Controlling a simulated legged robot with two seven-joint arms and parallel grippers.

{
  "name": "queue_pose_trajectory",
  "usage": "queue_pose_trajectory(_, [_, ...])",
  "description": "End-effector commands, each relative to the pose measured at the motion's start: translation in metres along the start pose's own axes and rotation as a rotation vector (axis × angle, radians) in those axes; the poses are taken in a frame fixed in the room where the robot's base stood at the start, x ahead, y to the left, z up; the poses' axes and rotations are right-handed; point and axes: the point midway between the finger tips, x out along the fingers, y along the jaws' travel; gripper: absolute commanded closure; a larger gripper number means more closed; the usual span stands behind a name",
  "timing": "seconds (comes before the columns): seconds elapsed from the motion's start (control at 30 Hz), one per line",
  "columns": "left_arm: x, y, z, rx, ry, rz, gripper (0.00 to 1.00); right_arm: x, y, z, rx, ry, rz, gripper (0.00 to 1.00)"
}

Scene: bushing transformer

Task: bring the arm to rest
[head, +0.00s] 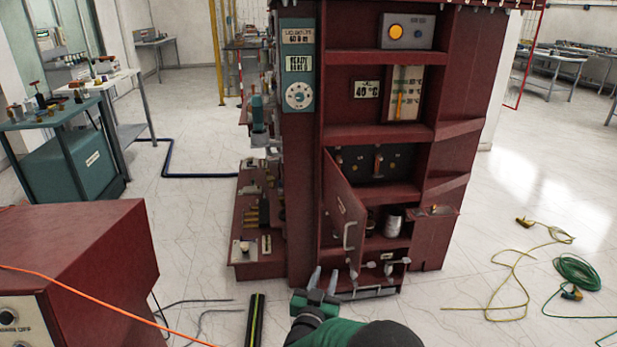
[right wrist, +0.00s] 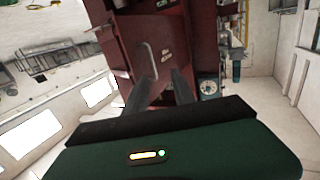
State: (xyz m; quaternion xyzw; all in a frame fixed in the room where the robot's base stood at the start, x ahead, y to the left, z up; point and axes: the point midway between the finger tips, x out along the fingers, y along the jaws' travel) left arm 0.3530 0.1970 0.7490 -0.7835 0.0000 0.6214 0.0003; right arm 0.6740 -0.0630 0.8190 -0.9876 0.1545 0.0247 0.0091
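My right gripper (head: 324,281) reaches in from the bottom of the head view on its green and black arm, in front of the dark red cabinet (head: 304,200). Its two grey fingers stand apart with nothing seen between them. In the right wrist view the gripper (right wrist: 161,82) also shows spread and empty. The cabinet door (head: 343,215) stands open with a pale handle (head: 348,236). The handle also shows in the wrist view (right wrist: 151,60), beyond the fingers; I see no grip on it. My left gripper is not in view.
A red box (head: 80,245) fills the lower left, with an orange cable (head: 90,301) across it. A teal workbench (head: 60,118) stands at the left. A yellow cable (head: 518,270) and green coil (head: 577,270) lie on the floor at right. Bare floor lies between.

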Motion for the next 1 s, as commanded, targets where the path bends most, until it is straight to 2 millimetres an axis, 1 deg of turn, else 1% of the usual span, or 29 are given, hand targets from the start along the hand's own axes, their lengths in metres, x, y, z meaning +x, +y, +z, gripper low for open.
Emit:
queue_pose_trajectory(0.03, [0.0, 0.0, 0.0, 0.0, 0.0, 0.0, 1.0, 0.003, 0.004, -0.006, 0.007, -0.044, -0.045, 0.69])
queue_pose_trajectory(0.07, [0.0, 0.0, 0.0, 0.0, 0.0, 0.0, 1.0, 0.003, 0.006, -0.007, 0.008, -0.09, -0.086, 0.69])
queue_pose_trajectory(0.13, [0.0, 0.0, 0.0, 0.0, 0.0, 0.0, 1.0, -0.006, 0.017, -0.004, 0.003, -0.233, -0.19, 0.69])
queue_pose_trajectory(0.17, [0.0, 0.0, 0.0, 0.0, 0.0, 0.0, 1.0, -0.015, 0.025, 0.001, -0.007, -0.309, -0.231, 0.69])
queue_pose_trajectory(0.27, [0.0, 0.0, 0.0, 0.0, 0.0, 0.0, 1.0, -0.063, 0.067, 0.024, -0.053, -0.58, -0.321, 0.69])
queue_pose_trajectory(0.3, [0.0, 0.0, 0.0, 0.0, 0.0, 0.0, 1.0, -0.087, 0.087, 0.034, -0.075, -0.683, -0.335, 0.69])
queue_pose_trajectory(0.37, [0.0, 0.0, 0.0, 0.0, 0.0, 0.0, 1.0, -0.119, 0.113, 0.047, -0.105, -0.81, -0.34, 0.69])
queue_pose_trajectory(0.4, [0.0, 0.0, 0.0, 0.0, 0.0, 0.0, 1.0, -0.139, 0.129, 0.054, -0.122, -0.884, -0.336, 0.69])
queue_pose_trajectory(0.53, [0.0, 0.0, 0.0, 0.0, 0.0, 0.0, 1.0, -0.196, 0.176, 0.07, -0.17, -1.078, -0.307, 0.69])
queue_pose_trajectory(0.6, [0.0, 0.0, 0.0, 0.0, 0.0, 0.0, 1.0, -0.224, 0.199, 0.075, -0.191, -1.166, -0.283, 0.69])
queue_pose_trajectory(0.67, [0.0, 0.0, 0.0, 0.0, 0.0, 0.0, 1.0, -0.248, 0.218, 0.079, -0.211, -1.238, -0.26, 0.69])
queue_pose_trajectory(0.7, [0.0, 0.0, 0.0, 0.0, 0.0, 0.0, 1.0, -0.264, 0.231, 0.08, -0.221, -1.284, -0.242, 0.69])
queue_pose_trajectory(0.73, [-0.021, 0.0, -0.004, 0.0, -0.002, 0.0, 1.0, -0.265, 0.23, 0.058, -0.222, -1.285, -0.243, 0.69])
queue_pose_trajectory(0.77, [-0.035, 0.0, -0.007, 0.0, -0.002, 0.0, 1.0, -0.264, 0.229, 0.045, -0.222, -1.284, -0.245, 0.69])
queue_pose_trajectory(0.8, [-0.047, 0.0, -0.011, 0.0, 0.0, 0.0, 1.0, -0.265, 0.228, 0.033, -0.222, -1.284, -0.246, 0.69])
queue_pose_trajectory(0.87, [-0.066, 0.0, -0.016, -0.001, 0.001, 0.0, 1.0, -0.265, 0.228, 0.014, -0.222, -1.284, -0.247, 0.69])
queue_pose_trajectory(0.97, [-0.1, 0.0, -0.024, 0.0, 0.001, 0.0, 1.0, -0.267, 0.227, -0.021, -0.222, -1.283, -0.247, 0.69])
queue_pose_trajectory(1.0, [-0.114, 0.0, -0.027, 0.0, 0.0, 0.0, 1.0, -0.267, 0.227, -0.036, -0.222, -1.282, -0.248, 0.69])
